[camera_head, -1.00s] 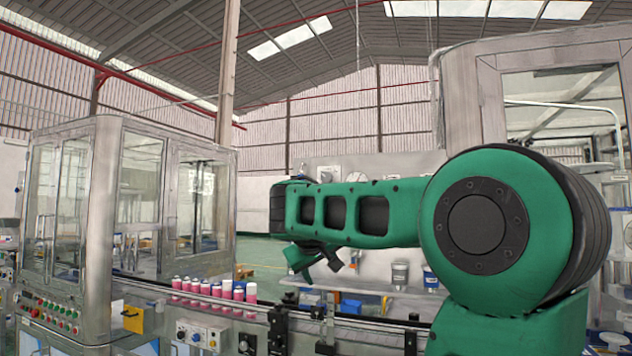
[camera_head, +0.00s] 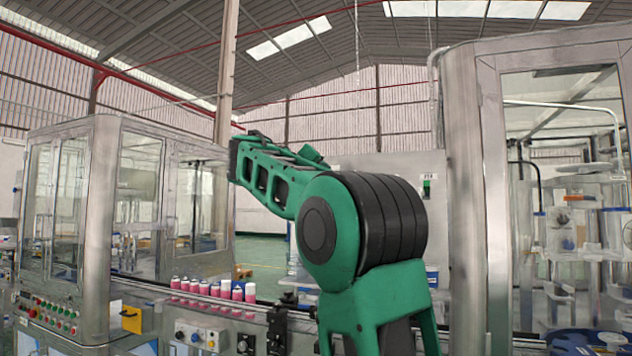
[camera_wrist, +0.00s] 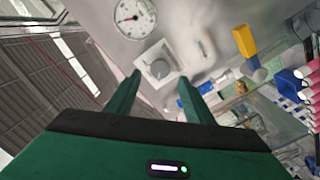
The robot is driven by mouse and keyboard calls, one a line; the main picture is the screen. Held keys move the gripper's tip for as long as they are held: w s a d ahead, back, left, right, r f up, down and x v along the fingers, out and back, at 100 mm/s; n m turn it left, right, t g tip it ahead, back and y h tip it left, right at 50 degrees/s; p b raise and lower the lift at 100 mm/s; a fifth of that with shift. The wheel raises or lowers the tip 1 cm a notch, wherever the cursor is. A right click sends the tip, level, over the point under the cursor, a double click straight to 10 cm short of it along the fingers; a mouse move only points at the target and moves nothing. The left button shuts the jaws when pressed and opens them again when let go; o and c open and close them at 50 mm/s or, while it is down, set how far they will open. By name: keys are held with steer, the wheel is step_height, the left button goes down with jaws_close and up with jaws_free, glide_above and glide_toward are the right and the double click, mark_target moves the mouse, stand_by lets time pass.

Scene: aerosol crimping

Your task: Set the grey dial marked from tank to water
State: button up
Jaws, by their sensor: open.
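In the wrist view a grey round dial (camera_wrist: 160,68) with a pointer mark sits on a pale square plate on a light panel (camera_wrist: 196,22). Its lettering is too small to read. My gripper (camera_wrist: 159,77) is open and empty. Its two green fingers reach toward the panel, and the dial appears in the gap between their tips. I cannot tell how far the tips are from the dial, and no contact shows. In the head view my arm hides the dial and my gripper.
In the wrist view a round gauge (camera_wrist: 135,17) is above the dial, and a yellow part (camera_wrist: 244,41) and pink cans (camera_wrist: 308,82) are to the right. The head view shows pink cans (camera_head: 210,289) on a conveyor and a glass-walled machine (camera_head: 105,200) at left.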

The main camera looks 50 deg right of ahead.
steer(key=x, duration=0.4)
steer(key=shift+d, duration=0.25)
